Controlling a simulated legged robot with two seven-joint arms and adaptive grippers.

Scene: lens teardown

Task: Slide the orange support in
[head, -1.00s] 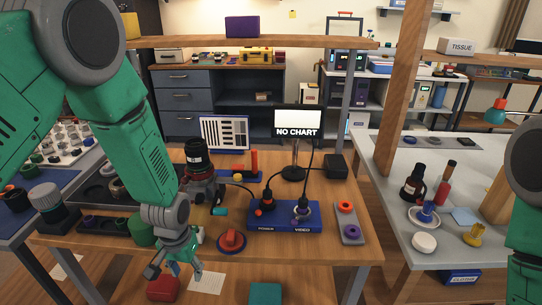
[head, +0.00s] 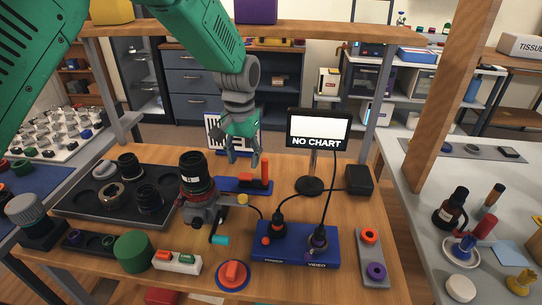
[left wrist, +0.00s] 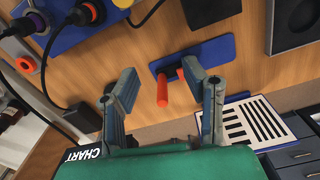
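The orange support (head: 246,179) lies on a blue base plate (head: 228,185), with its orange post (head: 265,172) standing up at the right end. In the left wrist view the post (left wrist: 162,92) shows between the fingers, beyond their tips, on the blue plate (left wrist: 215,50). My left gripper (head: 242,160) is open and empty, above and just behind the support in the head view. Its fingers also show spread in the left wrist view (left wrist: 160,75). A striped chart board (head: 222,130) stands behind the gripper. My right gripper is out of view.
The monitor reading NO CHART (head: 318,130) stands to the right. A lens on a grey mount (head: 197,172) stands close on the left. A blue power and video box (head: 295,245) with cables is in front. A wooden shelf beam (head: 340,33) crosses above.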

